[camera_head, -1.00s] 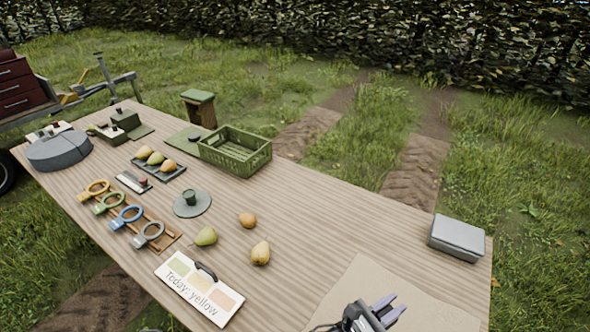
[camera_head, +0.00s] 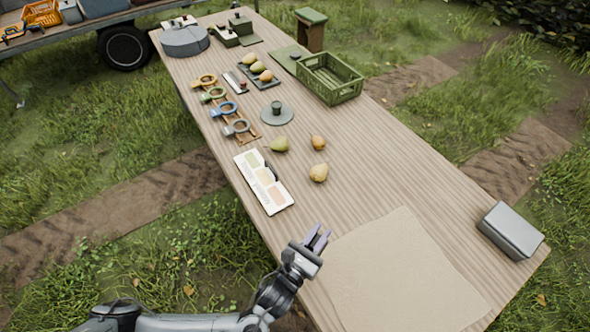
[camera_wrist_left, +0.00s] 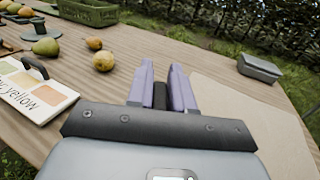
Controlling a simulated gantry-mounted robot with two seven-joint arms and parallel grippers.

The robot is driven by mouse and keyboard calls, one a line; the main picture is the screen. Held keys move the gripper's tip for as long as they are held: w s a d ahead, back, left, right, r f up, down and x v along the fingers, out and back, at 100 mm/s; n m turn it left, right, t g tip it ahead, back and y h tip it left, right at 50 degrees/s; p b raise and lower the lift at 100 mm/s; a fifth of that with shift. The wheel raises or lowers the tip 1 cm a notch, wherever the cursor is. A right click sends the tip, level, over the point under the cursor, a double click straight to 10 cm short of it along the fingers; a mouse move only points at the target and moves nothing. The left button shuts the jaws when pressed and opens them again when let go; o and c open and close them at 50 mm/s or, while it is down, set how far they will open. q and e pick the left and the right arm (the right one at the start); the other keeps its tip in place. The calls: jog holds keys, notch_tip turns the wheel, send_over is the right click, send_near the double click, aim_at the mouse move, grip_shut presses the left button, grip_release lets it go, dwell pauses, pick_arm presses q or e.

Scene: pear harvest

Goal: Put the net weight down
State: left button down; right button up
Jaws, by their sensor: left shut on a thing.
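My left gripper (camera_head: 317,236) is above the near end of the wooden table, at the left edge of a tan sheet (camera_head: 400,270). In the left wrist view its two lilac fingers (camera_wrist_left: 162,80) are shut on a dark block (camera_wrist_left: 161,97), taken to be the net weight. The block sits between the fingers, its underside hidden. In the head view it is too small to make out. The wrist view shows table top and sheet beyond the fingertips. My right gripper is not in view.
A colour card (camera_head: 263,182) with a dark handle lies left of the gripper. Loose pears (camera_head: 318,173) lie further up the table. A grey lidded box (camera_head: 511,231) stands at the right edge. A green crate (camera_head: 329,78) stands further back. The sheet is bare.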

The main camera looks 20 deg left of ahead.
pick_arm(q)
jog(key=shift+w+a+f+b, duration=0.7)
jog(key=shift+w+a+f, duration=0.25)
jog(key=shift+w+f, duration=0.8)
jog(key=shift+w+a+f+b, duration=0.65)
jog(key=shift+w+a+f, duration=0.25)
jog(key=shift+w+f, duration=0.8)
jog(key=shift+w+a+f+b, duration=0.7)
jog(key=shift+w+a+f, duration=0.25)
jog(key=shift+w+f, duration=0.75)
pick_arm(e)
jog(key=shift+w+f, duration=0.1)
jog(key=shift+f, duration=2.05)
pick_arm(q)
jog(key=shift+s+f, duration=0.2)
jog(key=shift+f, duration=0.1)
jog(key=c, duration=1)
grip_release()
